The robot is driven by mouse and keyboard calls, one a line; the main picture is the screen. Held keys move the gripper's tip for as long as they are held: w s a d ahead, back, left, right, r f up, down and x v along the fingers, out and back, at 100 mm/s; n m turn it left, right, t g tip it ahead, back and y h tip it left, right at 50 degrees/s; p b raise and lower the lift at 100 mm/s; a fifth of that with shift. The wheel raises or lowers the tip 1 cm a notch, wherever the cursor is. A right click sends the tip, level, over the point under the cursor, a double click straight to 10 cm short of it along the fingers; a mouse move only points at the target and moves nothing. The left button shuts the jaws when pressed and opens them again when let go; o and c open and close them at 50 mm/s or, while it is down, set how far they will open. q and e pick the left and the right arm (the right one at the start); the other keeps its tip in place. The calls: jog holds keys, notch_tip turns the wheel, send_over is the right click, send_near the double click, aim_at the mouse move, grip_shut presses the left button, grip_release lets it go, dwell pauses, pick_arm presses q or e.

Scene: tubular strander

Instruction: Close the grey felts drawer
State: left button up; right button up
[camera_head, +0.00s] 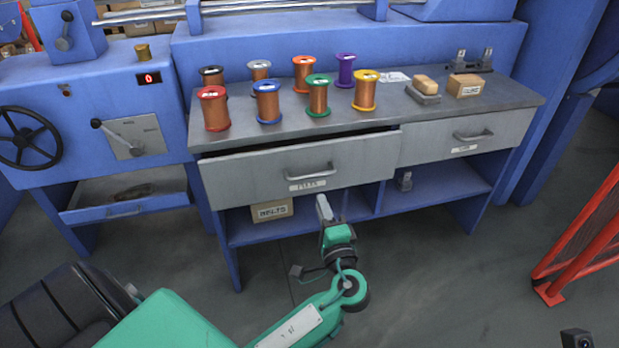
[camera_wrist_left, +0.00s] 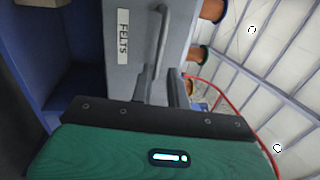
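The grey felts drawer (camera_head: 262,172) is on the left of the bench's drawer row. Its front stands out beyond the bench edge, and a dark gap shows along its top. It has a bar handle (camera_head: 310,171) and a FELTS label, also in the left wrist view (camera_wrist_left: 124,37). My left gripper (camera_head: 324,207) is just in front of and below the handle in the head view. My right gripper is not visible.
A second grey drawer (camera_head: 455,139) to the right sits flush. Several wire spools (camera_head: 318,97) stand on the bench top (camera_head: 430,113). A labelled belts box (camera_head: 272,210) is on the blue lower shelf. A red barrier (camera_head: 585,235) stands at right; the floor before the bench is clear.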

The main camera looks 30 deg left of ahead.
aim_at(311, 176)
pick_arm(q)
jog(key=b+x, duration=0.1)
jog(key=x, duration=0.9)
jog(key=shift+w+b, duration=0.1)
jog(key=shift+b, duration=0.25)
jog(key=shift+f, duration=0.1)
grip_shut()
